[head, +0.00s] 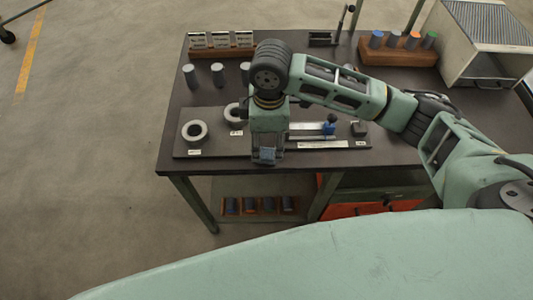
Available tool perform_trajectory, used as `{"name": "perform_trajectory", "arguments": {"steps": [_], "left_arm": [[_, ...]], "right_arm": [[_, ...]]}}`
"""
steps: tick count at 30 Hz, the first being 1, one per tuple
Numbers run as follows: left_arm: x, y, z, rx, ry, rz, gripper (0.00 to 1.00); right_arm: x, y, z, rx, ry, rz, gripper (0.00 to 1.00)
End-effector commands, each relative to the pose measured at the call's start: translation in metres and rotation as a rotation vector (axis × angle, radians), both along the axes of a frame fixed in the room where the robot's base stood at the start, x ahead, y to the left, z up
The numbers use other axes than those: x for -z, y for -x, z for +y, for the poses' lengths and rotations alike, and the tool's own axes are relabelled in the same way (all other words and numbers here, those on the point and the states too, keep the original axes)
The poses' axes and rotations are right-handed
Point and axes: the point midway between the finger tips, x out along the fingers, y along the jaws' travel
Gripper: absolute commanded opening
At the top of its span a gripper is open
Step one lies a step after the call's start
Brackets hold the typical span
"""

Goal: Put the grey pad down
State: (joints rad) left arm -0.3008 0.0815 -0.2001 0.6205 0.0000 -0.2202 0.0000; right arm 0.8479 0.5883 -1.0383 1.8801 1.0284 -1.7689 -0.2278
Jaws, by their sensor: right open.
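My right gripper (267,158) points down over the front edge of the dark board (220,151) on the workbench. It is open. A small blue-grey patch (267,154) shows at its fingertips; I cannot tell whether this is the grey pad or part of the gripper. The gripper and wrist hide part of the board. A small dark grey block (359,128) sits at the board's right end, beside a blue piece (328,127) on a silver rail. My left gripper is not in view.
Two grey rings (195,132) (235,113) lie on the board's left part. Grey cylinders (218,73) stand behind, before a labelled rack (220,42). A wooden block (398,53) with coloured-top cylinders and a metal box (480,40) stand at the back right.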

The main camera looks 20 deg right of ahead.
Motion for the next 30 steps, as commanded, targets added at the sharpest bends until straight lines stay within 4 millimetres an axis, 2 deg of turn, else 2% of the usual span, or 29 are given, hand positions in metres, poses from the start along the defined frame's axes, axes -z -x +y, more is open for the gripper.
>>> {"name": "perform_trajectory", "arguments": {"steps": [2,5,14,21,30], "left_arm": [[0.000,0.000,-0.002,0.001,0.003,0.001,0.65],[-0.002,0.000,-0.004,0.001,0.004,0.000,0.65],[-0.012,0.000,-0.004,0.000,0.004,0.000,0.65],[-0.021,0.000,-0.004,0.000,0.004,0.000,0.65],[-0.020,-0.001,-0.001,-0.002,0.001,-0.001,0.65]], "right_arm": [[-0.005,-0.004,-0.008,-0.006,0.022,0.006,0.57],[-0.002,-0.004,-0.012,-0.007,0.032,0.014,0.57],[0.030,-0.004,-0.011,-0.008,0.033,0.015,0.57],[0.065,-0.003,-0.010,-0.009,0.032,0.014,0.57],[0.070,-0.004,-0.010,-0.010,0.030,0.010,0.56]]}}
